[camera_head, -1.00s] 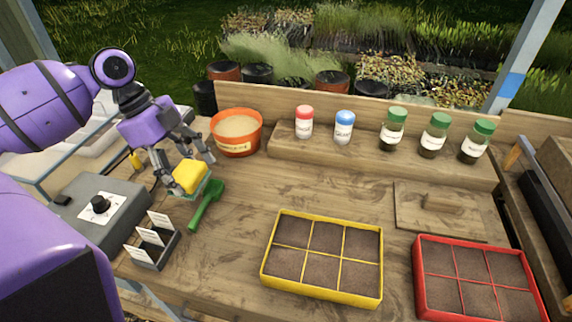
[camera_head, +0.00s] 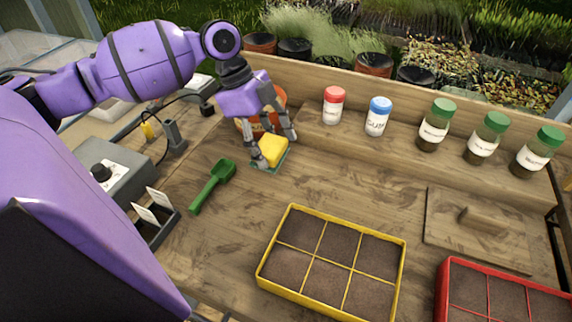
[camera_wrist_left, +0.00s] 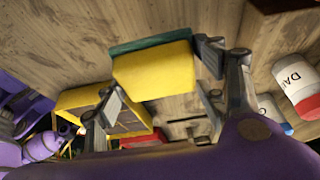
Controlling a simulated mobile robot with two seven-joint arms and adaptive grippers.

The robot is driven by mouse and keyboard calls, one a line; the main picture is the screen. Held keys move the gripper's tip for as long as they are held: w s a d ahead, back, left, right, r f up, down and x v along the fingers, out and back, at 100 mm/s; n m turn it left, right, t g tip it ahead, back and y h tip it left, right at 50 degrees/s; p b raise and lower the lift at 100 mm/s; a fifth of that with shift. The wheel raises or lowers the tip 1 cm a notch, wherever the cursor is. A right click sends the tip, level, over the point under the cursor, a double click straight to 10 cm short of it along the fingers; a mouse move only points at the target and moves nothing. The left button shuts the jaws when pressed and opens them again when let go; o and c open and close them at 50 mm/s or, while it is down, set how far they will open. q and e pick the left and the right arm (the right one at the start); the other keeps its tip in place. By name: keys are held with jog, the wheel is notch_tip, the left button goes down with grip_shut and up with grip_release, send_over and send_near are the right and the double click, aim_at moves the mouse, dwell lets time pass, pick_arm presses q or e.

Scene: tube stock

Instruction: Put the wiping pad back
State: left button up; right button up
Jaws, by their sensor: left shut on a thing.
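The wiping pad (camera_head: 273,150) is a yellow block with a green layer under it. It is in front of the orange pot (camera_head: 282,97), to the right of the green trowel. My left gripper (camera_head: 269,147) is shut on the pad, its fingers on either side. In the left wrist view the pad (camera_wrist_left: 155,75) sits between the fingers, green layer at its upper edge. Whether the pad touches the bench or hangs just above it, I cannot tell. My right gripper is not in view.
The green trowel (camera_head: 212,187) lies left of the pad. A label holder (camera_head: 155,222) and grey control box (camera_head: 116,170) stand further left. Red-lidded (camera_head: 333,104), blue-lidded (camera_head: 377,117) and green-lidded jars line the back ledge. A yellow-rimmed tray (camera_head: 290,210) lies in front; bench between is clear.

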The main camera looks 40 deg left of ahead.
aim_at(282, 152)
pick_arm(q)
jog(key=f, duration=0.1)
jog(key=w+d+f, duration=0.1)
jog(key=w+f, duration=0.1)
jog(key=shift+d, duration=0.4)
jog(key=f, duration=0.4)
jog(key=shift+w+d, duration=0.2)
jog(key=shift+r, duration=0.1)
jog(key=o, duration=1.1)
jog(key=v, duration=1.2)
